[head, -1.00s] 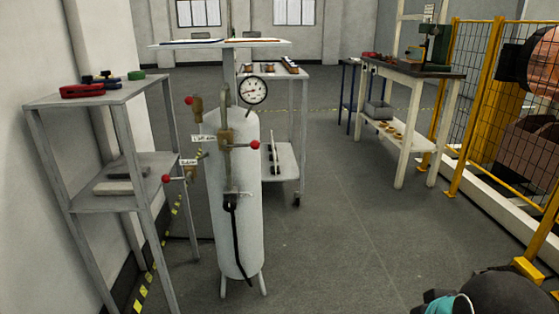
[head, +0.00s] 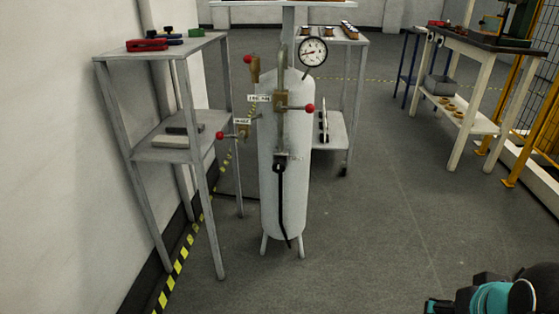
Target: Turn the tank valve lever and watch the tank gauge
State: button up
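A white upright tank (head: 285,190) stands on short legs in the middle of the head view. A round white gauge (head: 313,52) with a dark rim faces me at its top right; its needle is too small to read exactly. Several brass valve fittings show on the tank's pipework. One lever's red knob (head: 310,107) points right, another red knob (head: 219,135) points left, and a third (head: 248,59) is at upper left. Small white labels (head: 259,98) sit by the valves, too blurred to read surely. My gripper is out of view; only a dark and teal part of my arm shows at bottom right.
A grey shelf stand (head: 165,50) with red clamps (head: 147,44) stands close left of the tank. A grey trolley (head: 347,110) is behind it. A workbench (head: 470,38) and yellow fence (head: 535,130) are at right. The floor (head: 390,240) before and right of the tank is clear.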

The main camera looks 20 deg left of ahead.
aim_at(310, 108)
jog(key=z, duration=0.45)
jog(key=i, duration=0.4)
jog(key=u, duration=1.5)
